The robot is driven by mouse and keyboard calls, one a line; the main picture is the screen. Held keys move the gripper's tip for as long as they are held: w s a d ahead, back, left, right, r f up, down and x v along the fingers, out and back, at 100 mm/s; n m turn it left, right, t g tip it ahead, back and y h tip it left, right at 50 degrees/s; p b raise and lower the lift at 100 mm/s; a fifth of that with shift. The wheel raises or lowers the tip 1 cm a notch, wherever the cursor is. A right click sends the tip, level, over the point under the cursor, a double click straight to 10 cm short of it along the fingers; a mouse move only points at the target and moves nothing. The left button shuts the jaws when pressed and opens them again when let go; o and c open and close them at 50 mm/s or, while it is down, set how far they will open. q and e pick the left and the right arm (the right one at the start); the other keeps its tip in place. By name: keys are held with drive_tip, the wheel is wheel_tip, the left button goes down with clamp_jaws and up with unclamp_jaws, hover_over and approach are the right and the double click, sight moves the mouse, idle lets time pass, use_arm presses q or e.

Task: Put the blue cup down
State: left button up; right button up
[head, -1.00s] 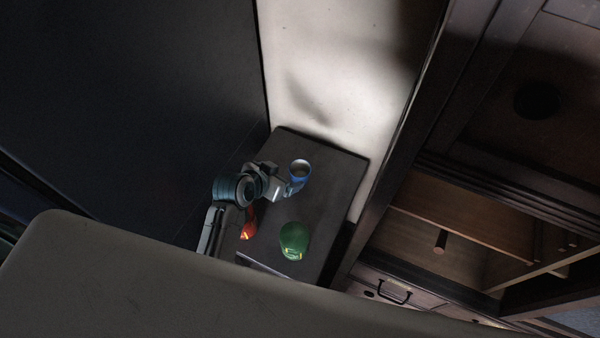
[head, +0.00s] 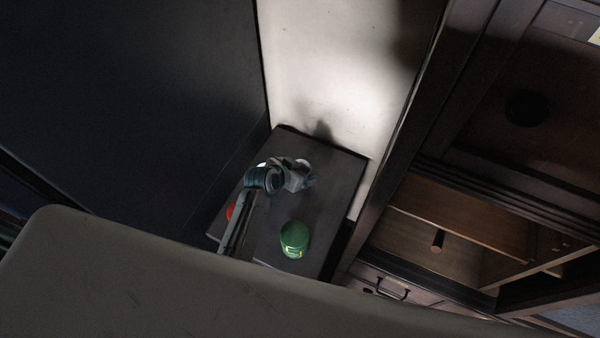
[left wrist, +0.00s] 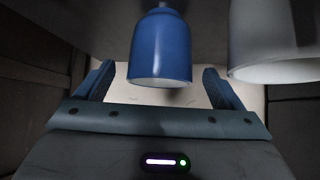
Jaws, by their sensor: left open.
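The blue cup (left wrist: 160,48) shows in the left wrist view between the two fingers of my left gripper, with clear gaps on both sides. Its open rim faces the bottom of that picture and its narrow base the top, by a dark surface. In the head view my left gripper (head: 308,181) is over the far part of the small dark table (head: 338,195). It is open and mostly hides the cup there. My right gripper is not in view.
A pale cup (left wrist: 275,42) stands close on the right in the left wrist view. A green can (head: 294,240) and a partly hidden red object (head: 231,210) are on the table. A pale wall (head: 330,90) rises behind; a wooden cabinet (head: 437,242) stands right.

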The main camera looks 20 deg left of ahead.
use_arm(q)
drive_tip(key=c, duration=1.2)
